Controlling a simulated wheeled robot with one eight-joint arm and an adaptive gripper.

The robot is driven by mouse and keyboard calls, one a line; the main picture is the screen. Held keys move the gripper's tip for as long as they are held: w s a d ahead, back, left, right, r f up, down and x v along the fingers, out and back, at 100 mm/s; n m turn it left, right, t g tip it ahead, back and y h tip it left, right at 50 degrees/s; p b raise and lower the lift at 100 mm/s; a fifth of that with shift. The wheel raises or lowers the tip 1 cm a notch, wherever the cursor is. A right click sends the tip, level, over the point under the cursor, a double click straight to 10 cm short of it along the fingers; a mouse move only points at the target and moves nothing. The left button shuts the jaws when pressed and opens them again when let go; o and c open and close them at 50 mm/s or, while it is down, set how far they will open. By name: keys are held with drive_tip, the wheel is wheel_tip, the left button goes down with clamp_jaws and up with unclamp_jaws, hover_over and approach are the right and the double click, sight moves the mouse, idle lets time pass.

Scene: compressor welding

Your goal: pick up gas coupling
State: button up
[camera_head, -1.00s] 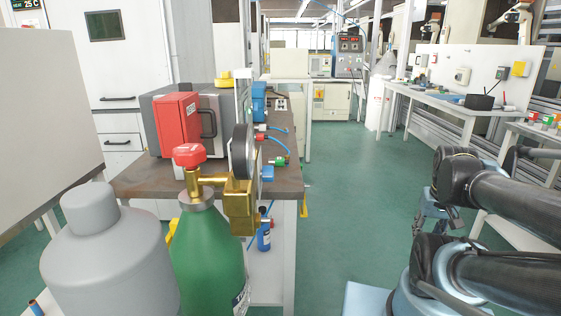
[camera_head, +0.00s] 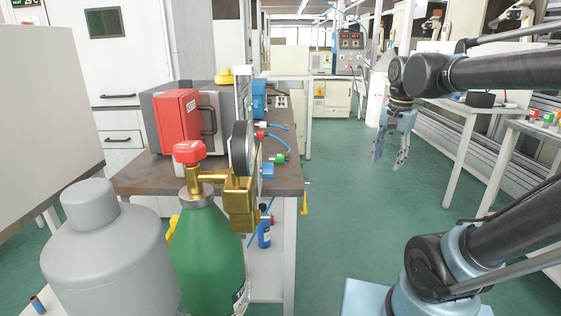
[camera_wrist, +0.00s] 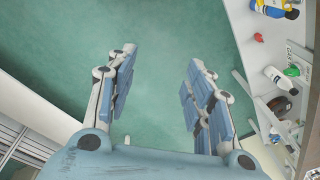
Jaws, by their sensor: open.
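Small couplings with blue hoses lie along the right edge of the brown-topped workbench (camera_head: 150,184): a green one (camera_head: 279,159) and a red one (camera_head: 260,135). I cannot tell which is the gas coupling. My gripper (camera_head: 388,163) is open and empty, pointing down over the floor to the right of the bench, well apart from the couplings. In the wrist view my gripper (camera_wrist: 160,65) shows its two fingers spread, with only green floor between them. Small items at that view's right edge include a red piece (camera_wrist: 259,37) and a green piece (camera_wrist: 291,70).
A green gas cylinder (camera_head: 205,250) with a brass regulator (camera_head: 238,200) and a grey cylinder (camera_head: 105,250) stand in front of the bench. A red box (camera_head: 178,122) sits on the bench. A blue bottle (camera_head: 264,232) is on its lower shelf. The floor aisle (camera_head: 340,210) is clear.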

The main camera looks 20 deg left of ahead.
drive_tip(key=w+a+r+m, duration=0.2)
drive_tip(key=a+r, duration=0.3)
drive_tip(key=a, duration=0.4)
drive_tip(key=w+a+r+m, duration=0.2)
drive_tip(key=a+r+m, duration=0.15)
drive_tip(key=a, duration=0.55)
drive_tip(key=s+a+r+m+g, duration=0.1)
drive_tip(key=a+r+m, duration=0.1)
drive_tip(key=a, duration=0.6)
drive_tip(key=s+a+r+m, duration=0.1)
drive_tip(key=a+r, duration=0.1)
drive_tip(key=a, duration=0.6)
hover_over(278, 155)
drive_tip(key=shift+h, duration=0.3)
drive_tip(key=f, duration=0.7)
drive_tip(key=d+f, duration=0.1)
drive_tip(key=f, duration=0.3)
drive_tip(key=shift+w+f, duration=0.15)
drive_tip(key=shift+f, duration=0.05)
drive_tip(key=f, duration=0.2)
drive_tip(key=a+f, duration=0.1)
drive_tip(key=f, duration=0.1)
drive_tip(key=shift+a+f, duration=0.1)
drive_tip(key=shift+f, duration=0.55)
clamp_jaws()
